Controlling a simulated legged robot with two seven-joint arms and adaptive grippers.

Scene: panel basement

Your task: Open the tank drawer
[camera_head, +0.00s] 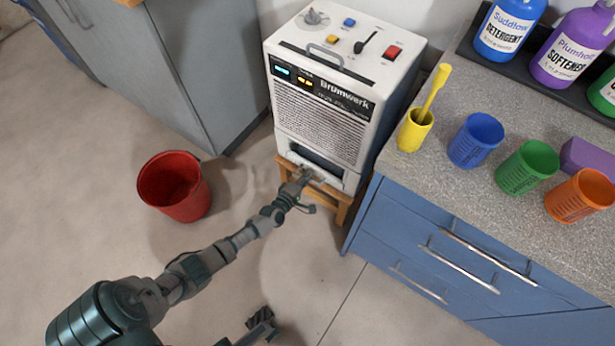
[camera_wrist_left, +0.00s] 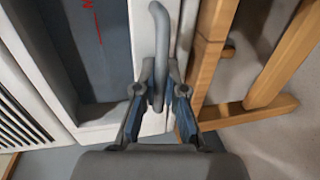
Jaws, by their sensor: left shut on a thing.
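The white machine (camera_head: 322,95) stands on a low wooden stand, and its tank drawer (camera_head: 350,183) is at the bottom of its front. A dark area with a red line (camera_wrist_left: 97,22) shows beside the white drawer front (camera_wrist_left: 148,68) in the wrist view. I cannot tell how far the drawer stands out. My left gripper (camera_head: 310,178) is at the drawer front. In the left wrist view, its fingers (camera_wrist_left: 160,92) are shut on the grey bar handle (camera_wrist_left: 160,35). My right gripper (camera_head: 262,322) is low in the head view, away from the machine, its jaws unclear.
The wooden stand (camera_head: 343,208) has legs close beside my left gripper. A red bucket (camera_head: 180,195) stands on the floor to the left. A blue cabinet (camera_head: 400,225) with a speckled counter, cups and bottles is on the right. Open floor lies in front of the machine.

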